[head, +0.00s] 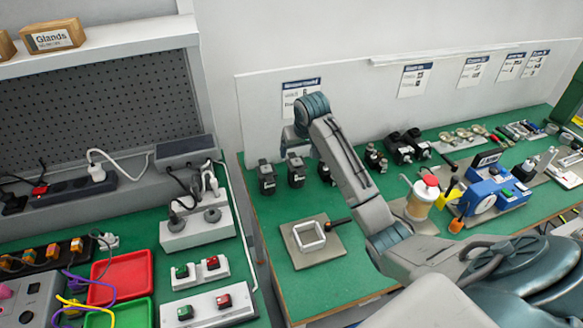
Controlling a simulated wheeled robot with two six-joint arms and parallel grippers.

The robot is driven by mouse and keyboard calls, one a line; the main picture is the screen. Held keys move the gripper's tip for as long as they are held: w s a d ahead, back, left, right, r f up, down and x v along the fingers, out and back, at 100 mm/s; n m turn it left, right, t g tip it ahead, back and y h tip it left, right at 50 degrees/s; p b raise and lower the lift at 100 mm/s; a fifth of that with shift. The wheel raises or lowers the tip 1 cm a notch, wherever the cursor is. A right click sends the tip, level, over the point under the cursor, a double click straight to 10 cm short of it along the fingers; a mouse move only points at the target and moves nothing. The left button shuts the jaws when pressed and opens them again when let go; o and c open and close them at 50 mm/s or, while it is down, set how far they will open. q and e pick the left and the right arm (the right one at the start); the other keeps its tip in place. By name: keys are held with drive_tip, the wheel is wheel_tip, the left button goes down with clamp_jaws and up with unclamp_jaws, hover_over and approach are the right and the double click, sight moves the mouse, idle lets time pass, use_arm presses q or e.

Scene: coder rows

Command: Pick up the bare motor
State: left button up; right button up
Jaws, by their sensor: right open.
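Several small dark motors stand in a row at the back of the green bench. The leftmost motor (267,180) is upright near the bench's left edge. A second motor (296,173) is just right of it, and a third (325,174) is partly hidden by my right arm. I cannot tell which of them is the bare motor. My right gripper (291,146) points down above the second motor, partly hidden by its own wrist. It is open and I see nothing held in it. I cannot tell whether it touches the motor. My left gripper is out of view.
A square frame on a grey plate (304,265) lies in front of the motors. More dark parts (401,149) stand right of my arm. A jar with a red lid (422,197) and a blue device (495,191) are further right. A wall panel (262,110) rises behind.

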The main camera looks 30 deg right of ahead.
sight(297, 161)
drive_tip(key=x, duration=0.3)
drive_tip(key=shift+s, duration=0.3)
drive_tip(key=shift+w+f+p, duration=0.15)
drive_tip(key=shift+f+p, duration=0.15)
drive_tip(key=shift+f, duration=0.05)
drive_tip(key=p+x, duration=0.1)
drive_tip(key=x, duration=0.3)
drive_tip(key=shift+w+d+f+p, duration=0.1)
drive_tip(key=shift+w+f+p, duration=0.05)
drive_tip(key=shift+p, duration=0.15)
drive_tip(key=shift+w+f, duration=0.1)
drive_tip(key=shift+f, duration=0.35)
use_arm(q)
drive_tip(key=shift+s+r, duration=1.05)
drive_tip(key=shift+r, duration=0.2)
use_arm(e)
drive_tip(key=shift+w, duration=0.1)
drive_tip(key=c, duration=1.1)
